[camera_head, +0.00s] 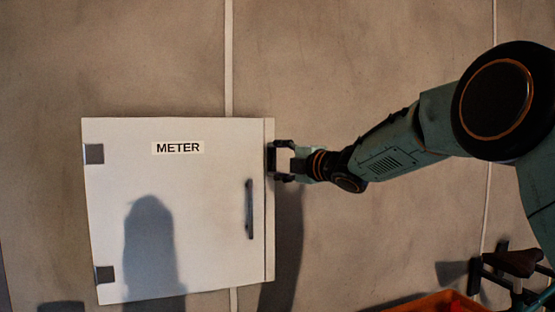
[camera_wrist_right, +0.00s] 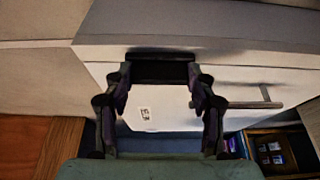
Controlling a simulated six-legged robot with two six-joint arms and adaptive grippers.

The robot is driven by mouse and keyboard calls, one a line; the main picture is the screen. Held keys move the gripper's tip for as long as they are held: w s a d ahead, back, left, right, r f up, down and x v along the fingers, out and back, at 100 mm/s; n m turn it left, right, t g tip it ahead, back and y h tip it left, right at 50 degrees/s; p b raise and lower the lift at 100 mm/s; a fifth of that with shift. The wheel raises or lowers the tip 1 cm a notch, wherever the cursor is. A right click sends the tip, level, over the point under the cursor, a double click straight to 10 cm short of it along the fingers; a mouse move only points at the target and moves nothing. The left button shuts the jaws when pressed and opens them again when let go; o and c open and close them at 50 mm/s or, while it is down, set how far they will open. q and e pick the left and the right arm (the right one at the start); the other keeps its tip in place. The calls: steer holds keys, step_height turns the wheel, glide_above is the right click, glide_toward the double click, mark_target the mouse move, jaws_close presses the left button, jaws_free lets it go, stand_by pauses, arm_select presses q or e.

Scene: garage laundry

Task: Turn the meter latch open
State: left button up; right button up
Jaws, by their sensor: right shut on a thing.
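The white meter cabinet (camera_head: 205,215) hangs on the wall, its door shut, with a METER label and a dark vertical bar handle (camera_head: 249,209). The handle also shows in the right wrist view (camera_wrist_right: 240,103). My right gripper (camera_head: 277,161) reaches in from the right to the cabinet's right side, above the handle's level. It is shut on a dark block, seemingly the latch (camera_wrist_right: 160,70), which sits between its fingertips in the right wrist view. The fingers partly hide the latch in the head view. My left gripper is not in view.
Two grey hinges (camera_head: 94,154) are on the door's left edge. An orange crate (camera_head: 440,302) and a bicycle-like saddle (camera_head: 513,262) stand at the lower right. The wall around the cabinet is otherwise bare.

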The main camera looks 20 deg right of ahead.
steer(key=shift+f, duration=0.15)
steer(key=o, duration=1.2)
steer(key=shift+s, duration=0.1)
steer(key=shift+c, duration=0.2)
steer(key=v, duration=1.2)
